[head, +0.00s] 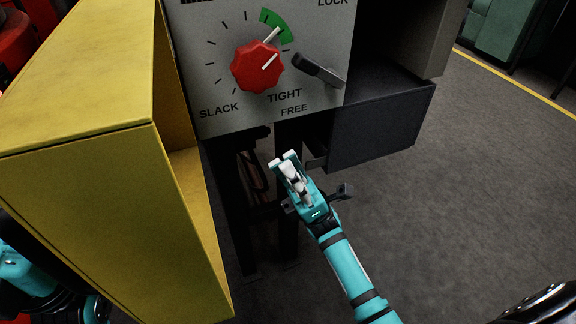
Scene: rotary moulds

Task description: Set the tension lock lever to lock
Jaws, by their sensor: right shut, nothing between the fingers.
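The tension lock lever (318,70) is a black handle on a grey pivot, on the right of the grey control panel (215,115). Its handle points left and slightly up from the pivot, between the LOCK label above and the FREE label below. My right gripper (284,161) is shut and empty, below the panel and apart from the lever. Part of my left arm (18,268) shows at the lower left edge; its gripper is not visible.
A red knob (257,67) with a green sector sits left of the lever. A yellow box-like guard (130,210) stands left of the panel. A dark box (375,130) juts out at lower right of the panel. Open floor (480,190) lies to the right.

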